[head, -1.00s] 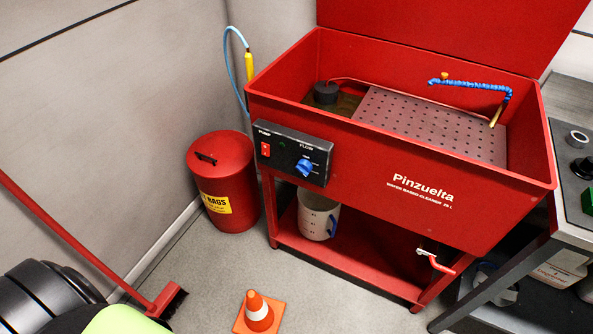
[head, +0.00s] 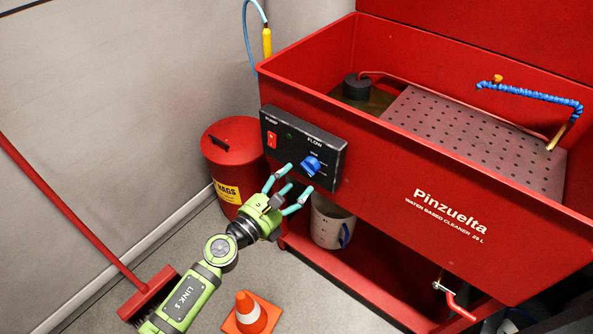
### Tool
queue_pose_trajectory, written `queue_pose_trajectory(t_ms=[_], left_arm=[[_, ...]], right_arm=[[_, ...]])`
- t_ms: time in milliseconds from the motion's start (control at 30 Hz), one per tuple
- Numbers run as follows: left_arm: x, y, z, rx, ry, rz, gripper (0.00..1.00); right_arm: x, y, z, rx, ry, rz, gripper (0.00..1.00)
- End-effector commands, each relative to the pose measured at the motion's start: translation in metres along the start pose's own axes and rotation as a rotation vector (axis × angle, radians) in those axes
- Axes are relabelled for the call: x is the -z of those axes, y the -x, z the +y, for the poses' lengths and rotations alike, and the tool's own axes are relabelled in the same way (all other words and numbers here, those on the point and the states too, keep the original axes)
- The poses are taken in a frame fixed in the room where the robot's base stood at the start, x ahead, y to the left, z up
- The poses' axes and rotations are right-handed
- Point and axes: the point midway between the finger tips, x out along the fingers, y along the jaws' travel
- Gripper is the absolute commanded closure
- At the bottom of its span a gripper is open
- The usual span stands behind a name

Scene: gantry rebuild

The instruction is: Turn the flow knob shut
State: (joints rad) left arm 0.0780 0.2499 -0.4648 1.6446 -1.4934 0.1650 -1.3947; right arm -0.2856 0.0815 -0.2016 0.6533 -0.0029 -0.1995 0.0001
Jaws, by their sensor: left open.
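The blue flow knob (head: 311,166) sits on the right half of the black control panel (head: 333,152) on the front of the red parts washer (head: 420,170). The word FLOW is printed above it, with small marks around it that are too small to read surely. My left gripper (head: 294,186) is open, its teal fingers spread just left of and below the knob. The fingertips look close to the knob; I cannot tell whether they touch it. My right gripper is not in view.
A red pump switch (head: 272,140) is on the panel's left half. A red rag bin (head: 232,165) stands behind my left arm. A white bucket (head: 327,225) is on the lower shelf. A traffic cone (head: 249,309) and a red broom (head: 75,215) are nearby.

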Motion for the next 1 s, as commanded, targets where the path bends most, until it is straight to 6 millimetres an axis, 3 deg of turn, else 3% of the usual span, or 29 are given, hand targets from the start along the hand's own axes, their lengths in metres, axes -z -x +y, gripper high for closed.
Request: queue_pose_trajectory(t_ms=[300, 667, 700, 800, 833, 1000], left_arm=[[0.000, -0.046, 0.001, -0.002, 0.005, -0.001, 0.35], [0.000, -0.053, 0.001, -0.002, 0.006, 0.001, 0.35], [0.000, -0.053, 0.001, -0.002, 0.006, 0.001, 0.43], [0.000, -0.053, 0.001, -0.002, 0.007, 0.001, 0.83], [0.000, -0.053, 0.001, -0.002, 0.007, 0.001, 0.91], [0.001, -0.053, 0.000, -0.002, 0.008, 0.002, 0.91]], right_arm=[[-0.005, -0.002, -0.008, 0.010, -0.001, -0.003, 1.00], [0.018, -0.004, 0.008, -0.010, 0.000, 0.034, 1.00], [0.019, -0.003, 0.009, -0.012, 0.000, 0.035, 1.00], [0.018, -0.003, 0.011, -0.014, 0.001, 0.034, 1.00], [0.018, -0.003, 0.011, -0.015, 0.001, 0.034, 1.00], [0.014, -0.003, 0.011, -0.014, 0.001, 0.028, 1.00]])
